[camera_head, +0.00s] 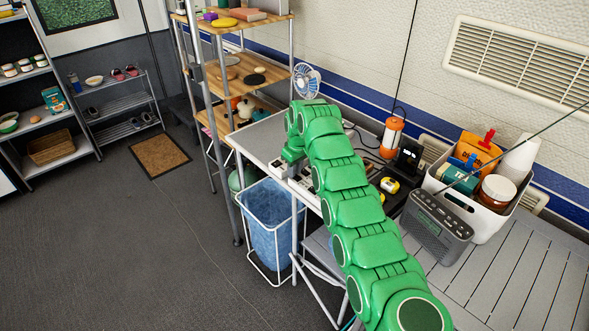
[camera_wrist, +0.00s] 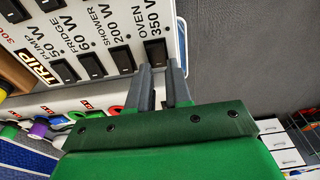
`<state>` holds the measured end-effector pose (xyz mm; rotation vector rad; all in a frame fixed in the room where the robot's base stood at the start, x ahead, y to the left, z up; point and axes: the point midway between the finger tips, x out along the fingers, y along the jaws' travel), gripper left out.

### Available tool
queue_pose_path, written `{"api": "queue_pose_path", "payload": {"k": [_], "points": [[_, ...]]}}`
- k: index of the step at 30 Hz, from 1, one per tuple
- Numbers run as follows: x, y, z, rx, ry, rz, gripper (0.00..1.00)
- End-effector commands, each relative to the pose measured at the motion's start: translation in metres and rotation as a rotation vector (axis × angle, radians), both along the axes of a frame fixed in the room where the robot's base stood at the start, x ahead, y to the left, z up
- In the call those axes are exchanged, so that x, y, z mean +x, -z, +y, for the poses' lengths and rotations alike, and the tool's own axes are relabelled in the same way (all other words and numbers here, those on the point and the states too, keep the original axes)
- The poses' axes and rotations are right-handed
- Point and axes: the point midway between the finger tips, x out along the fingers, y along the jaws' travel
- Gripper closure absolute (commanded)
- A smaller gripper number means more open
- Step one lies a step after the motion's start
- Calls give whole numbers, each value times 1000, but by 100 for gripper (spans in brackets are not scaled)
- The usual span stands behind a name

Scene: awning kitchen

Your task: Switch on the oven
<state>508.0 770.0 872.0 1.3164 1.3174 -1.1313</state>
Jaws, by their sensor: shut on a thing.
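In the wrist view, a white switch panel (camera_wrist: 100,32) carries a row of black rocker switches with labels for pump, fridge, shower and oven. The oven switch (camera_wrist: 154,52), marked 350 W, is at the end of the row. My gripper (camera_wrist: 162,68) has its two grey fingertips at the lower edge of this switch, a narrow gap between them. It is shut on the oven switch, though the contact is partly hidden by the fingers. I cannot tell which way the rocker is set. In the head view my green arm reaches to the table's left end and hides most of the panel.
A blue-lined bin (camera_head: 270,215) stands below the table's left end. A wooden shelf rack (camera_head: 240,78) and a small fan (camera_head: 306,80) are behind. A radio (camera_head: 437,226) and a white crate (camera_head: 480,217) stand to the right of my arm.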

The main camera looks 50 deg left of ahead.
Motion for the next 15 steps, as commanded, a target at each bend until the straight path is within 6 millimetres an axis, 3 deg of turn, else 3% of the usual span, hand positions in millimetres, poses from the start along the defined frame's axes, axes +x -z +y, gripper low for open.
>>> {"api": "queue_pose_path", "payload": {"k": [13, 14, 15], "points": [[-1, 6, -4, -21, 2, 6, 100], [-1, 6, -4, -22, 2, 6, 78], [-1, 6, -4, -21, 2, 6, 72]]}}
